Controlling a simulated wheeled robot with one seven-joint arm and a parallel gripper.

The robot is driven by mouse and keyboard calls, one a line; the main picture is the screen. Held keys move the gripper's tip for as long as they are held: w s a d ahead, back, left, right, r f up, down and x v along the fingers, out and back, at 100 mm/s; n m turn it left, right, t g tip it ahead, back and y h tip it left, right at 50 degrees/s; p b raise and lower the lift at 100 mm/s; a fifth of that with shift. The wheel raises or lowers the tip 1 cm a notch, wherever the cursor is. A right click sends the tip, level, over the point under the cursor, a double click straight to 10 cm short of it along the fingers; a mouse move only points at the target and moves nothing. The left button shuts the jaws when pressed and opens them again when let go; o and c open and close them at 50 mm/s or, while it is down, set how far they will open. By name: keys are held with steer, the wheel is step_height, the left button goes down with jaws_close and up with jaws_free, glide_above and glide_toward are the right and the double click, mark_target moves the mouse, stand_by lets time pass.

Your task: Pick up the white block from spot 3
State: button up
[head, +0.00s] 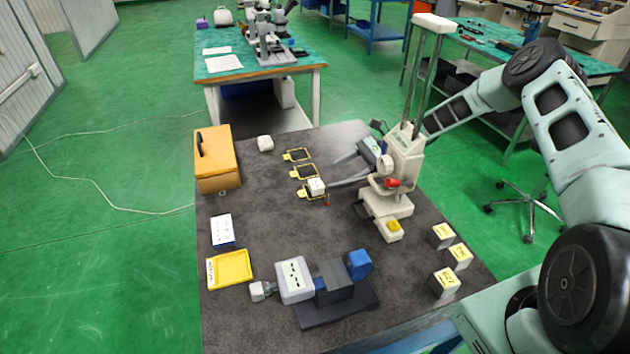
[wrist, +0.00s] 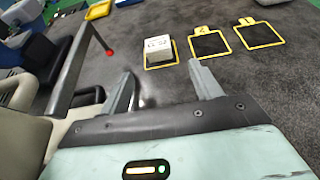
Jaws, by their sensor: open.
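The white block (head: 316,186) sits on the yellow-framed spot (head: 303,194) nearest the front of the row of three. My gripper (head: 333,174) is open and empty, low over the table to the right of the row. In the wrist view my gripper (wrist: 160,72) has its two fingertips apart, with the block ahead of the gap and not between the fingers.
A red-tipped probe (wrist: 109,52) of the white stand machine (head: 395,185) stands close left of the block in the wrist view. Two framed spots (wrist: 207,43) (wrist: 260,33) are empty.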

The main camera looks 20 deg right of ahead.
mark_target(319, 183)
steer(key=p+x, duration=0.1)
steer(key=x, duration=0.3)
steer(key=shift+a+r+p, duration=0.15)
steer(key=shift+a+p, duration=0.05)
steer(key=shift+p, duration=0.25)
steer(key=p+x, duration=0.1)
steer(key=x, duration=0.1)
steer(key=p+x, duration=0.2)
steer(key=shift+s+a+r, duration=0.1)
steer(key=shift+a+r, duration=0.1)
steer(key=shift+r, duration=0.2)
steer(key=shift+a+f, duration=0.25)
steer(key=c, duration=1.2)
